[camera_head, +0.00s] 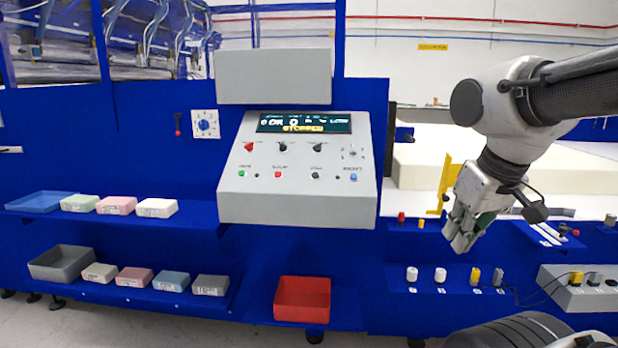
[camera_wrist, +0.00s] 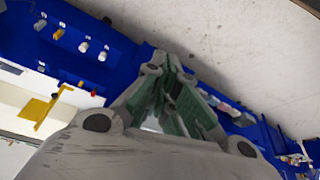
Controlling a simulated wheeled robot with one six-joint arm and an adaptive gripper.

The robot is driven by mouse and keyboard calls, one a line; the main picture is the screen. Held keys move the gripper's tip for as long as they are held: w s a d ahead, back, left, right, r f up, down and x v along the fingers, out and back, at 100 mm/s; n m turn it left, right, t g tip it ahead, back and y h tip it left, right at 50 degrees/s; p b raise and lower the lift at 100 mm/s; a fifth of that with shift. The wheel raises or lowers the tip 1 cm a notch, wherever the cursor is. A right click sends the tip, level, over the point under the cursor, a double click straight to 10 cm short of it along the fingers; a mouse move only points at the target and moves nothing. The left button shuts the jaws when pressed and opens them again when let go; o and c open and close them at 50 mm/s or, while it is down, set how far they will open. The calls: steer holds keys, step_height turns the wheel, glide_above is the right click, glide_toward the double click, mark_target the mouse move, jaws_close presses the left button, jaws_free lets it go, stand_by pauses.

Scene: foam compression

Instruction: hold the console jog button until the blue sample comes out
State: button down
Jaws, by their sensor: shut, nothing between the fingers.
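The grey console (camera_head: 296,205) stands at the centre with a lit display (camera_head: 304,123) that appears to read "STOPPED". Its lower row has a green button (camera_head: 241,173), a red button (camera_head: 278,174), a dark button (camera_head: 315,175) and a blue button (camera_head: 353,177). The labels are too small to tell which is jog. A blue-grey block (camera_head: 171,280) lies on the lower left shelf; I cannot tell whether it is the blue sample. My gripper (camera_head: 461,240) is shut and empty, to the right of the console and apart from it. Its fingers (camera_wrist: 165,68) show in the wrist view.
Green, pink and white blocks (camera_head: 156,208) lie on the upper left shelf beside a blue tray (camera_head: 35,202). A grey bin (camera_head: 62,262) is below. A red bin (camera_head: 302,298) stands under the console. A yellow bracket (camera_head: 447,188) is just left of my gripper.

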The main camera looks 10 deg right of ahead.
mark_target(315, 175)
steer(key=w+a+r+n+t+y, duration=0.1)
steer(key=w+a+n, duration=0.4)
steer(key=w, duration=0.8)
steer(key=w+a+r+n+t+y, duration=0.1)
steer(key=w+a+r+n+t, duration=0.3)
steer(key=w, duration=1)
steer(key=w+a+r+n+t+y, duration=0.1)
steer(key=w+a+n+t, duration=0.3)
steer(key=w, duration=0.9)
steer(key=a+r+n, duration=0.1)
steer(key=a+n, duration=0.1)
steer(key=a, duration=0.1)
steer(key=shift+w+a+r+n+t, duration=0.35)
steer(key=shift+w+n+t, duration=0.05)
steer(key=shift+w+d+f, duration=0.25)
steer(key=shift+w+f, duration=0.45)
steer(key=shift+f, duration=0.55)
steer(key=shift+w+d+f, duration=0.2)
steer(key=shift+w+f, duration=0.55)
steer(key=shift+f, duration=0.5)
steer(key=shift+w+d+f, duration=0.25)
steer(key=shift+w+f, duration=0.45)
steer(key=shift+f, duration=0.55)
steer(key=shift+w+f, duration=0.2)
steer(key=shift+f, duration=0.15)
